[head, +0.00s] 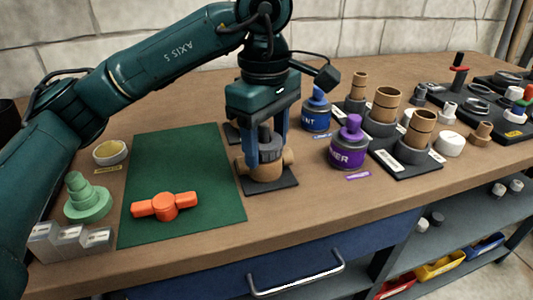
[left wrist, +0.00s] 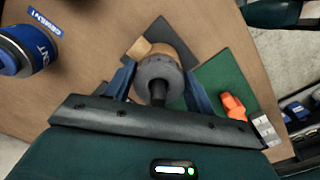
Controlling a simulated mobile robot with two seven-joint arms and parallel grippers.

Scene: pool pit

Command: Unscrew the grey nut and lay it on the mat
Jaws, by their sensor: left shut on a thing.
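The grey nut (head: 268,152) sits on top of a tan valve-like body (head: 262,172) that stands on a dark base plate (head: 284,184). My left gripper (head: 266,150) comes down from above and is shut on the grey nut, one blue finger on each side. In the left wrist view the round grey nut (left wrist: 158,76) lies between the two blue fingers, with a dark stem showing at its middle. The green mat (head: 185,150) lies just left of the base plate, with an orange T-shaped handle (head: 166,206) on it. My right gripper is not in view.
A blue bottle (head: 316,112) and a purple bottle (head: 350,144) stand right of the valve. Tan cylinders on dark stands (head: 404,158) are beyond. The mat's upper part is bare.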

